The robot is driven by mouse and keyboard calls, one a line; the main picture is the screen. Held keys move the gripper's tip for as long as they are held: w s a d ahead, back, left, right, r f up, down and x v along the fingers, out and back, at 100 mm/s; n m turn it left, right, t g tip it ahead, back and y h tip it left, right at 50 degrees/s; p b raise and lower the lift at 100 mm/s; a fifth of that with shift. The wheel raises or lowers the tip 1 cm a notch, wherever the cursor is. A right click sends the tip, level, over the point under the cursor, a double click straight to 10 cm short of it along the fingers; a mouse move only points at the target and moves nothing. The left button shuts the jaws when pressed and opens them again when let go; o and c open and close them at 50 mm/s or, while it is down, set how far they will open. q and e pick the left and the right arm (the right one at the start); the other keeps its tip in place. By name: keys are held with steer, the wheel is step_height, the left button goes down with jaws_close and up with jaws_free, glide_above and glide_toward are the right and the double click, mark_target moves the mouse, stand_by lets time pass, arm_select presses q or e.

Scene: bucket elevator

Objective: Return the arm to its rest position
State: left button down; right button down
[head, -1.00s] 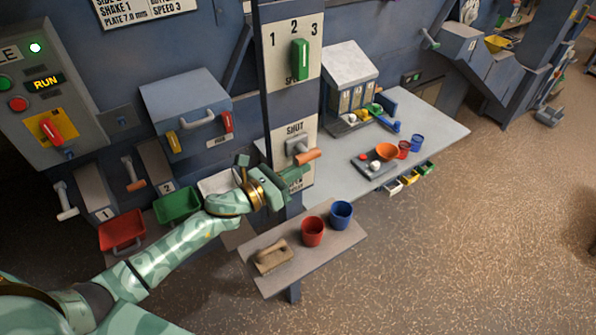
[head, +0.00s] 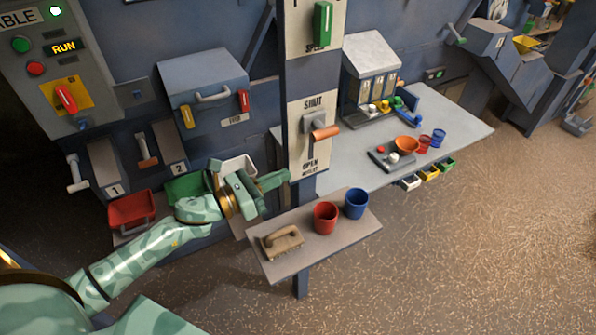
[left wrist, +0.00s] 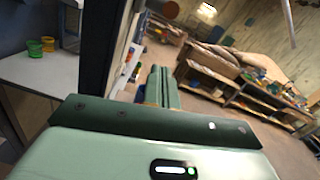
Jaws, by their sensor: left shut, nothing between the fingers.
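My left arm reaches in from the lower left of the head view. Its gripper (head: 286,178) is shut and empty, in front of the lower part of the post, below the SHUT/OPEN lever (head: 325,133). The lever has an orange-brown handle that sticks out to the right, and the gripper is apart from it. In the left wrist view the closed fingers (left wrist: 161,88) lie together with nothing between them. The gripper is above and left of the small shelf. My right gripper is not in view.
The small shelf (head: 346,235) holds a red cup (head: 325,217), a blue cup (head: 356,203) and a wooden-handled tool (head: 282,241). Red (head: 132,210) and green trays (head: 187,188) stand left, near the forearm. A grey bench (head: 460,122) extends behind right. Open floor lies at the lower right.

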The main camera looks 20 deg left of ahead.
arm_select(q)
steer(key=shift+s+a, duration=0.3)
steer(key=shift+s, duration=0.35)
